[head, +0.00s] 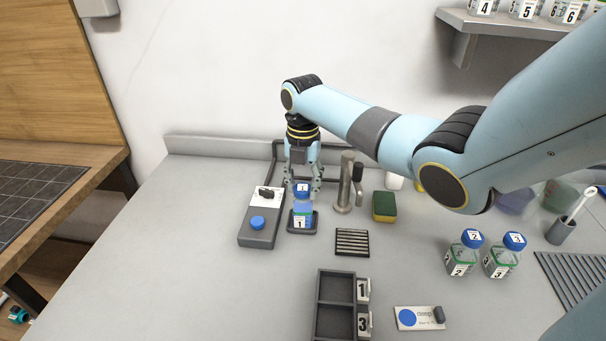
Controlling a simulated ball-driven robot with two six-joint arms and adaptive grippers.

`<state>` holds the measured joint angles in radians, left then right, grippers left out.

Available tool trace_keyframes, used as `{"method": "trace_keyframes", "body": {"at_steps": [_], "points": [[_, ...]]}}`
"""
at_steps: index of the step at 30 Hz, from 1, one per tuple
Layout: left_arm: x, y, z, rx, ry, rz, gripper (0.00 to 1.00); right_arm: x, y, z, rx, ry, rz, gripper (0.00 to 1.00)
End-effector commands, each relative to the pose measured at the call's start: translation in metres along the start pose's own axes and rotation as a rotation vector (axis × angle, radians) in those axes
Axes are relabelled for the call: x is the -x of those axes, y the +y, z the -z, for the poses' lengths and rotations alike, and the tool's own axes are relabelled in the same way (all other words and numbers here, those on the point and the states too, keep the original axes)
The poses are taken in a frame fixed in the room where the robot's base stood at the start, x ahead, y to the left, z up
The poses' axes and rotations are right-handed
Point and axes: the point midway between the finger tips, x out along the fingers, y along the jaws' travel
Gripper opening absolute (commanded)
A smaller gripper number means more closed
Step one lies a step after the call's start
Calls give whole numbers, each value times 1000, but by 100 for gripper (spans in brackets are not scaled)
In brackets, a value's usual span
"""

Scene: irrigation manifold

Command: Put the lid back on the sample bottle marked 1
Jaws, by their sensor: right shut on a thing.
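The sample bottle marked 1 (300,218) stands upright on a small dark pad (312,229) near the middle of the counter, with bluish contents. A blue lid (302,187) with a 1 label is at the bottle's mouth. My right gripper (302,184) points down from above with a finger on each side of this lid, shut on it. Whether the lid is seated or just above the neck, I cannot tell. My left gripper is not in view.
A grey block (258,240) with a blue round top piece stands just left of the bottle. A tap (343,185), sponge (384,206) and drain grate (352,242) are to the right. Lidded bottles 2 (461,256) and 3 (502,258) stand farther right. The left counter is clear.

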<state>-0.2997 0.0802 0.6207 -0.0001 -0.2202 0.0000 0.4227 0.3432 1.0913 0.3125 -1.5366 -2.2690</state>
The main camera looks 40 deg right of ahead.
Motion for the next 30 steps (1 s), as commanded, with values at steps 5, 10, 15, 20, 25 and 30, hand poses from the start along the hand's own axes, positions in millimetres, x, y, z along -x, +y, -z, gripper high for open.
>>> {"method": "trace_keyframes", "body": {"at_steps": [5, 10, 15, 20, 25, 30], "points": [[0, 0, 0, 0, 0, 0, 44, 0, 0, 0, 0, 0, 0, 25], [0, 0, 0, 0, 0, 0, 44, 0, 0, 0, 0, 0, 0, 25], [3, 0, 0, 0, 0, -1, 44, 0, 0, 0, 0, 0, 0, 25], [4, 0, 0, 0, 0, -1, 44, -1, 0, 0, 0, 0, 0, 25], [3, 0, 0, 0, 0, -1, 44, -1, 0, 0, 0, 0, 0, 25], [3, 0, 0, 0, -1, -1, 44, -1, 0, 0, 0, 0, 0, 50]]}}
